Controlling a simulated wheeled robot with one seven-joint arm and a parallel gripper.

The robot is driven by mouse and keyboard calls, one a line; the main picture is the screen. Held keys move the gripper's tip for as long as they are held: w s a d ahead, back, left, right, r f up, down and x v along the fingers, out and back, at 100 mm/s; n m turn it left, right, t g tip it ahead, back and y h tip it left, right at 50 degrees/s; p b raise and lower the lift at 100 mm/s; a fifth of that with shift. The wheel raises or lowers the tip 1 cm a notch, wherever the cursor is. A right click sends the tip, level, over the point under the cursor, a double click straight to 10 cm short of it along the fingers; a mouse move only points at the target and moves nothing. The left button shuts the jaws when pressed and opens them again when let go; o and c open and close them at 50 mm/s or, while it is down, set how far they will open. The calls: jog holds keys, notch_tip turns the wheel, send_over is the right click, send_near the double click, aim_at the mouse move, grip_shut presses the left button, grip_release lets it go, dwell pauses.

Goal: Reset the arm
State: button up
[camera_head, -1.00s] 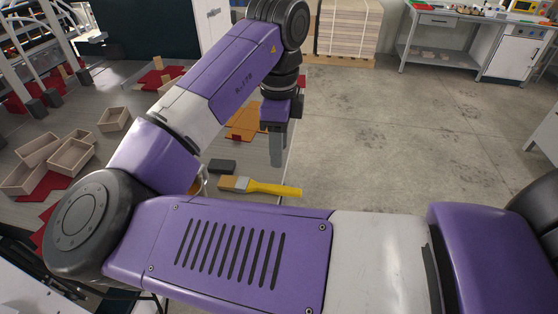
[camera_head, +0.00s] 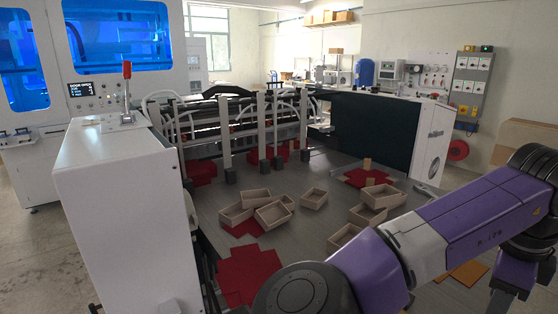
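My purple and white arm reaches in from the lower right of the head view, bent over the grey worktable (camera_head: 325,222). Its wrist hangs down at the right edge. My gripper (camera_head: 500,302) points down at the bottom right, over the table's right part next to an orange flat blank (camera_head: 468,272). Only its upper part shows and the frame's lower edge cuts off the rest, so I cannot see its fingertips or whether it holds anything.
Several open wooden boxes (camera_head: 273,214) and red flat blanks (camera_head: 248,277) lie on the table. The box-forming machine (camera_head: 245,125) stands behind, with a dark panel (camera_head: 373,132) at right. A white cabinet (camera_head: 125,215) stands at left. Bare floor (camera_head: 35,250) shows at far left.

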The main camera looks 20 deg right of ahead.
jog(key=w+d+r+n+t+h, duration=0.25)
jog(key=d+r+n+h, duration=0.25)
jog(key=d+r+h, duration=0.8)
jog(key=w+a+r+n+t+h, duration=0.4)
jog(key=w+a+r+n+t, duration=0.2)
jog(key=r+n+t, duration=0.4)
jog(key=s+a+f+n+t+y, duration=0.1)
jog(key=a+f+n+t+y, duration=0.4)
jog(key=a+f+n+y, duration=0.45)
jog(key=s+a+f+n+t+y, duration=0.2)
jog(key=a+f+n+t+y, duration=0.4)
jog(key=a, duration=0.6)
jog(key=s+a+f+g+y, duration=0.1)
jog(key=s+a+f+g, duration=0.3)
jog(key=s+f, duration=0.6)
jog(key=s+a+f+g+y, duration=0.2)
jog(key=s+a+f+g, duration=0.3)
jog(key=s+f, duration=0.5)
jog(key=s+a, duration=0.2)
jog(key=s, duration=0.4)
jog(key=shift+s+a+f, duration=0.3)
jog(key=shift+s+f, duration=0.05)
jog(key=shift+f, duration=0.05)
